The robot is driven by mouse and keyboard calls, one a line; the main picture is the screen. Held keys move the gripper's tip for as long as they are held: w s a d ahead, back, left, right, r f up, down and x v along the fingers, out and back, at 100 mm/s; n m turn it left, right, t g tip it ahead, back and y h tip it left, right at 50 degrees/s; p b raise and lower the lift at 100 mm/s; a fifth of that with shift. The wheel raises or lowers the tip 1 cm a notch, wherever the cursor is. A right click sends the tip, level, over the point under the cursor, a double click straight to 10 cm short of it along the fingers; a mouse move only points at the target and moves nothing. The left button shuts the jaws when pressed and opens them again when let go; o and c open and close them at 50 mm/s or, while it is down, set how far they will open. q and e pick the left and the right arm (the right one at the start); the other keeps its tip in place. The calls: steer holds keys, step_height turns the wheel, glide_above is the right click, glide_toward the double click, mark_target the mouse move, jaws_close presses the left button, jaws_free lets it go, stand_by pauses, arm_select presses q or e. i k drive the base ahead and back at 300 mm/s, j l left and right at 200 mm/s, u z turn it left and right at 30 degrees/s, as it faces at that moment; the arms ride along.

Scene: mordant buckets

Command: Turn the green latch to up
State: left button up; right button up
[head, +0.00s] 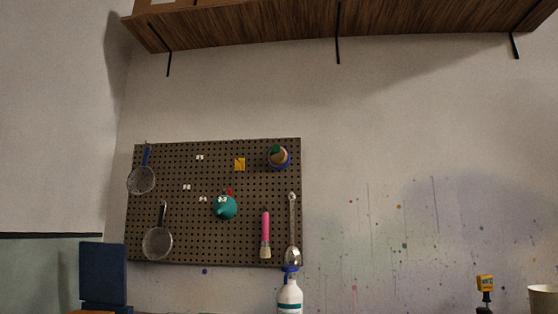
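I cannot make out a green latch in the head view. A teal, rounded thing (227,207) hangs on the pegboard, with a small red piece above it; I cannot tell exactly what it is. A small green part (275,150) shows on a round blue and tan item higher on the board. Neither of my grippers is in view.
The brown pegboard (180,222) on the wall holds strainers, a pink-handled brush (265,234) and a spoon (292,225). Below are a white bottle (290,297), a dark blue upright thing (103,272), a yellow-topped item (485,283) and a pale cup (543,299). A wooden shelf (250,28) hangs above.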

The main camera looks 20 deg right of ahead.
mark_target(276, 148)
steer(key=i+j+z, duration=0.1)
steer(key=z, duration=1.15)
steer(key=i+j+z, duration=0.1)
steer(key=j+z, duration=0.8)
steer(key=j, duration=0.1)
